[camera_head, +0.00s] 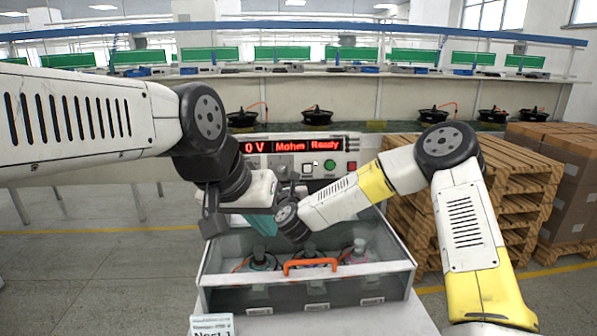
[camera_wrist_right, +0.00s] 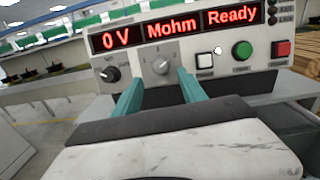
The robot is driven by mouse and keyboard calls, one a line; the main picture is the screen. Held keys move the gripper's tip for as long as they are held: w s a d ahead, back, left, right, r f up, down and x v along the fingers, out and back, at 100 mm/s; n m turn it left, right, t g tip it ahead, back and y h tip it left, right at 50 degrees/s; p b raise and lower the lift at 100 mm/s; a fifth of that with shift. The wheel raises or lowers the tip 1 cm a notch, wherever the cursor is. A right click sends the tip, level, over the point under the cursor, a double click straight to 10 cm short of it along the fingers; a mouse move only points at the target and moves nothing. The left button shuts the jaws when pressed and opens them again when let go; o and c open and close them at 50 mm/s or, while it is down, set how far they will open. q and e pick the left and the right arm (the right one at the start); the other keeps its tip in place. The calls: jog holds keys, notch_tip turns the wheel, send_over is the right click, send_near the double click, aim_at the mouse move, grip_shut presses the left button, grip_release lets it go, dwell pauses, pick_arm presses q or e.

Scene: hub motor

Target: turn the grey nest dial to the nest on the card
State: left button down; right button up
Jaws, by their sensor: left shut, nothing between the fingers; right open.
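The grey nest dial (camera_wrist_right: 160,62) is on the tester's front panel, between a black knob and a white button. Its pointer setting is too small to read surely. My right gripper (camera_wrist_right: 158,88) is open, its two teal fingers pointing at the panel, with the dial just beyond and between their tips. Contact is not visible. In the head view my right wrist hides its fingers. My left gripper (camera_head: 262,226) is shut and empty, its teal fingers pointing down in front of the panel. The card (camera_head: 211,326) stands at the bottom edge, partly cut off, and seems to read "Nest 1".
The tester display (camera_head: 300,146) reads 0 V, Mohm, Ready. A black knob (camera_wrist_right: 110,74), white button (camera_wrist_right: 204,57), green button (camera_wrist_right: 242,49) and red button (camera_wrist_right: 283,48) flank the dial. A clear-walled enclosure with an orange handle (camera_head: 310,264) is below. Pallets (camera_head: 420,215) stand right.

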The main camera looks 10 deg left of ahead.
aim_at(281, 169)
jog(key=x, duration=0.7)
jog(key=shift+w+a, duration=0.1)
jog(key=shift+w, duration=0.15)
grip_shut()
